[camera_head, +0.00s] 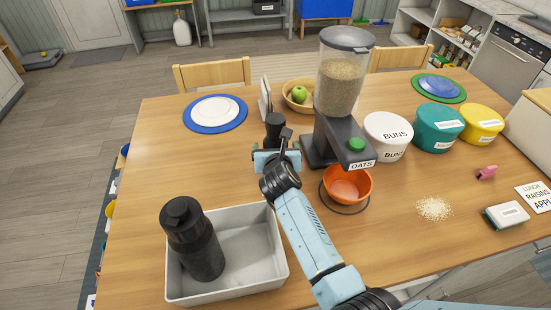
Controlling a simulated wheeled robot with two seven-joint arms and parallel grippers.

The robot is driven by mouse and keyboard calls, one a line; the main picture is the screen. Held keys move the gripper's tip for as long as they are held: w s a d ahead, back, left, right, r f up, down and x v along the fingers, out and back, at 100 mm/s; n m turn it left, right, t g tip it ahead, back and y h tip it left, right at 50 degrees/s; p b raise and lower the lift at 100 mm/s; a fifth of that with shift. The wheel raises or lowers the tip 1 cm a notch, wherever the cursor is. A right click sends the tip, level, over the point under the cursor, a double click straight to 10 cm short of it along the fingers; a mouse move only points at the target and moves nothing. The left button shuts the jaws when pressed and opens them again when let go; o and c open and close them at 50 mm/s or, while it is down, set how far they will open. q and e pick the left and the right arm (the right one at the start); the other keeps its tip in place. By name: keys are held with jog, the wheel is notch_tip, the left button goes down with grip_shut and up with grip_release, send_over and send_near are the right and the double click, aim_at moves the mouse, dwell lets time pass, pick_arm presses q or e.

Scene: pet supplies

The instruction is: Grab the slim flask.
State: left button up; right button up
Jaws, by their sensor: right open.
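A slim dark flask (274,124) stands upright on the table left of the oats dispenser. Its lower part is hidden behind my right gripper. My right gripper (277,154) is open, just in front of the flask, with its teal jaw parts to the left and right. I cannot tell whether the flask is between the fingers or just beyond them. A second, wider black bottle (192,238) stands in the grey tray (272,262) at the front left, tilted in the picture. My left gripper is not in view.
The oats dispenser (342,85) stands close right of my gripper, with an orange bowl (347,186) under its spout. A pale upright card (265,97) and a fruit bowl (298,104) are behind the flask. The table left of the flask is clear up to a blue-rimmed plate (215,113).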

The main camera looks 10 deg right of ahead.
jog(key=shift+w+d+f, duration=0.1)
jog(key=shift+w+f, duration=0.2)
jog(key=shift+w, duration=0.35)
jog(key=c, duration=1.6)
